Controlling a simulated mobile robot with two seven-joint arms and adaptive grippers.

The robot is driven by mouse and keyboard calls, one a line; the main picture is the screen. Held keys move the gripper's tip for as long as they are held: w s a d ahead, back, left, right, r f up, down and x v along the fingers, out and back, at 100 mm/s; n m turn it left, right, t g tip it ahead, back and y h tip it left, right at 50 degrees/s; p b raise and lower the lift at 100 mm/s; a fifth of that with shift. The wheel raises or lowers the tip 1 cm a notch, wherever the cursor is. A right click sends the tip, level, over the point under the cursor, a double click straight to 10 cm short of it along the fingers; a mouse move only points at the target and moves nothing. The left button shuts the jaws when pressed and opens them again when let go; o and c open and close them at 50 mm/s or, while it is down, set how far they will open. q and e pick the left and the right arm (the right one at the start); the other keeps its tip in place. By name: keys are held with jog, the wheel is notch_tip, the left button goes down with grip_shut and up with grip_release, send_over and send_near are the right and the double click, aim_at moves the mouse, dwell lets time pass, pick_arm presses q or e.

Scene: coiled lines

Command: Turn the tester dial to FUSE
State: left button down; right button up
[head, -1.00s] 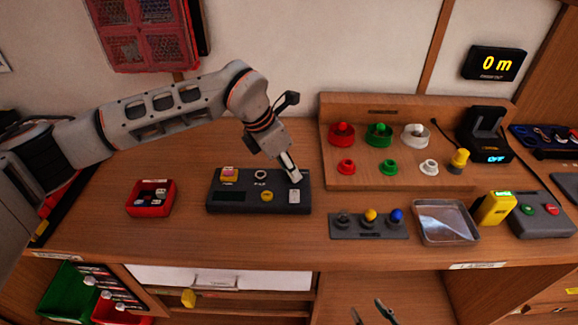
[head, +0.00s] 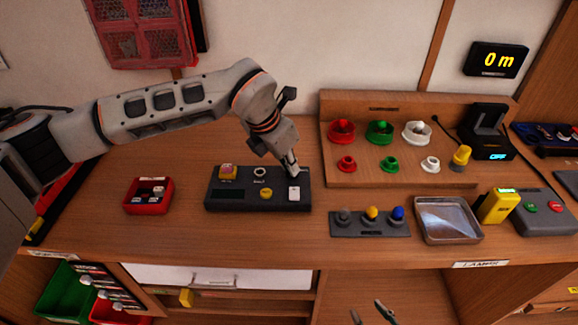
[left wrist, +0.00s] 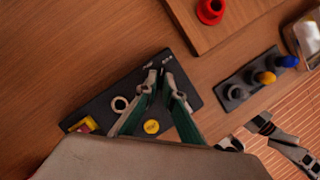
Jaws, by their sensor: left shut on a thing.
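The tester (head: 258,203) is a dark box on the bench in the head view. It carries a yellow-and-red part at its left, a pale ring, a yellow button (head: 266,193) and a white part (head: 294,193) at its right. My left gripper (head: 293,171) points down at the tester's back right corner and is shut on the dial, which the fingers mostly hide. In the left wrist view the fingertips (left wrist: 162,78) meet beside small white labels too small to read. My right gripper (head: 370,313) shows only as two spread fingertips at the bottom edge.
A red bin (head: 149,207) stands left of the tester. To the right are a wooden rack (head: 345,181) with coloured spools, a strip with three knobs (head: 368,232), a metal tray (head: 478,238) and a yellow device (head: 497,207). A display (head: 494,62) reads 0 m.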

pick_arm(q)
jog(key=n, duration=0.1)
jog(key=n+y+b, duration=0.1)
jog(key=n, duration=0.1)
jog(key=n+t, duration=0.1)
jog(key=n, duration=0.1)
jog(key=shift+s+d+y+b, duration=0.1)
jog(key=shift+d+y+b, duration=0.15)
jog(key=shift+y+b, duration=0.15)
jog(key=n+y, duration=0.1)
jog(key=n, duration=0.2)
jog(key=shift+d+b, duration=0.1)
jog(key=shift+b, duration=0.2)
jog(key=shift+n, duration=0.4)
pick_arm(e)
jog(key=f, duration=0.3)
jog(key=shift+s+f, duration=0.35)
jog(key=shift+s, duration=0.05)
pick_arm(q)
jog(key=shift+r, duration=0.1)
jog(key=c, duration=2.2)
grip_release()
jog(key=v, duration=1.2)
jog(key=shift+s+d, duration=0.2)
jog(key=shift+d, duration=0.05)
